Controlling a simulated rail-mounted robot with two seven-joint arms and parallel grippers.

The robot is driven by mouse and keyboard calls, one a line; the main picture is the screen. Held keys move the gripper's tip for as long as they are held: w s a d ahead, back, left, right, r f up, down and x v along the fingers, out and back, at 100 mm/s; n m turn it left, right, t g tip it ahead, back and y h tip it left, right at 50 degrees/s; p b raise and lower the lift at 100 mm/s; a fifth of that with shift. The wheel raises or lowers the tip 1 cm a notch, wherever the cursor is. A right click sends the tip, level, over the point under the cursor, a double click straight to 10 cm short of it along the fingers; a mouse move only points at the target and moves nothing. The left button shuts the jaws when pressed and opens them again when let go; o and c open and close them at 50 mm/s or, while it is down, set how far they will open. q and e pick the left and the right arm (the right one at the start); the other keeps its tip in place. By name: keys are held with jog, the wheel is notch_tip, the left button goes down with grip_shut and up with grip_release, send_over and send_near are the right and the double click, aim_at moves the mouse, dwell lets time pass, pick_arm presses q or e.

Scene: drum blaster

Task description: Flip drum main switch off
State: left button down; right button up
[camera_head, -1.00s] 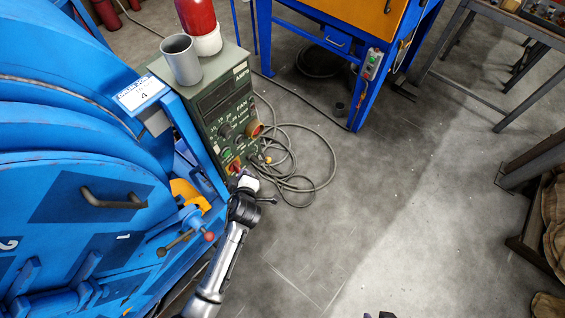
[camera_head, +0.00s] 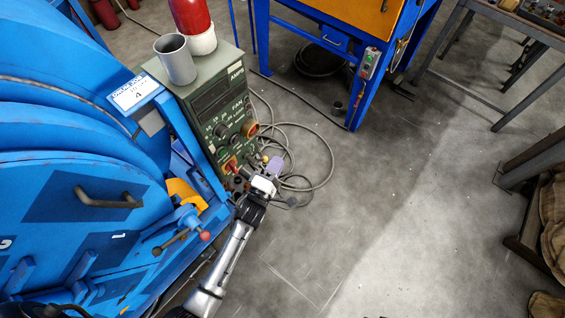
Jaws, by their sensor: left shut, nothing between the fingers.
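The green-grey control box (camera_head: 220,115) stands beside the blue drum machine (camera_head: 90,150), its front panel facing right and toward me. My left gripper (camera_head: 262,168) is shut and empty in front of the panel's lower right corner. It partly hides that corner; contact with the panel cannot be told. My right gripper is not in view.
A grey cup (camera_head: 176,62) and a red and white container (camera_head: 197,25) stand on the box. A loose cable coil (camera_head: 315,150) lies on the floor to its right. A handle with a red ball (camera_head: 205,236) sticks out from the drum machine. Open floor lies to the right.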

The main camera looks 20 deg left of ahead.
pick_arm(q)
jog(key=shift+d+r+t, duration=0.2)
jog(key=shift+r+t, duration=0.05)
jog(key=shift+t, duration=0.15)
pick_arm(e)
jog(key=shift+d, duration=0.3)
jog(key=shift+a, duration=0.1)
